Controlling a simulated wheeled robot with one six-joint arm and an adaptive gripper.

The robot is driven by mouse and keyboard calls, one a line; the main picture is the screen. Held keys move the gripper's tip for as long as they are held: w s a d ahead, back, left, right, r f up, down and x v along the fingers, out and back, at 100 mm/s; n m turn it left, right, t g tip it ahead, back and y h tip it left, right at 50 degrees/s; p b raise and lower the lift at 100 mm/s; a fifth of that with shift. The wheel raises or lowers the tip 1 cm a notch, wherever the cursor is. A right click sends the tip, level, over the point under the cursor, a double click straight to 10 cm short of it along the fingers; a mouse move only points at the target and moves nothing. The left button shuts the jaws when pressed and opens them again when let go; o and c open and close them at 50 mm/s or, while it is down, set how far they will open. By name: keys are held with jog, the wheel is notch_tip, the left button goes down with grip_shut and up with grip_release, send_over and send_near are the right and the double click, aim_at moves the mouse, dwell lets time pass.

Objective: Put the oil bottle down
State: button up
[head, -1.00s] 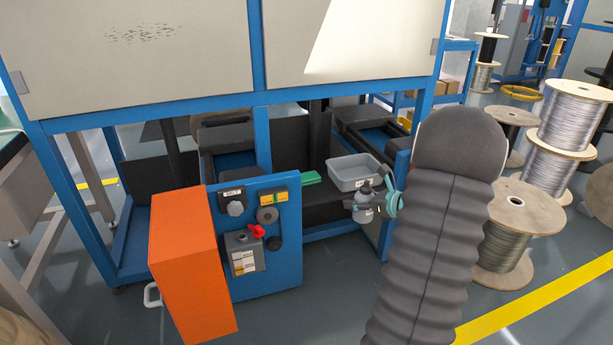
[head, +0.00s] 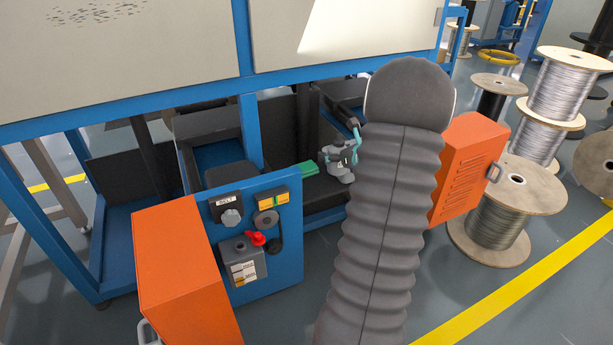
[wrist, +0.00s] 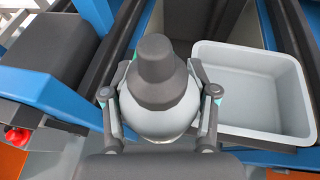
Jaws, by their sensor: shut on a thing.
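The oil bottle (wrist: 160,92) has a light grey round body and a dark grey cap. In the wrist view it stands between the two fingers of my gripper (wrist: 160,108), which is shut on its body. In the head view my gripper (head: 343,155) is small and partly covered by my arm, above the dark shelf (head: 322,191) of the blue machine frame. The bottle's underside is hidden, so I cannot tell whether it touches the shelf.
A grey tray (wrist: 250,92) is right of the bottle in the wrist view. A green object (head: 306,169) lies on the shelf. Open orange covers (head: 180,265) stand left and right (head: 468,165). A red-handled switch (head: 257,239) is on the blue panel. Wire spools (head: 505,205) stand right.

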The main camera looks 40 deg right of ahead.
aim_at(336, 169)
jog(key=w+a+f, duration=0.1)
jog(key=w, duration=0.1)
jog(key=w+a+f, duration=0.1)
jog(key=a+f, duration=0.1)
jog(key=w+a+f, duration=0.1)
jog(key=w, duration=0.1)
jog(key=shift+w+a+f, duration=0.25)
jog(key=shift+w+a, duration=0.05)
jog(key=shift+a, duration=0.05)
jog(key=shift+f, duration=1.95)
jog(key=shift+f+b, duration=0.2)
jog(key=shift+b, duration=0.15)
jog(key=o, duration=1.4)
jog(key=shift+r, duration=0.15)
jog(key=shift+r+p, duration=0.2)
jog(key=shift+p, duration=0.15)
jog(key=v, duration=1.1)
jog(key=shift+s+r, duration=0.1)
jog(key=shift+s, duration=0.3)
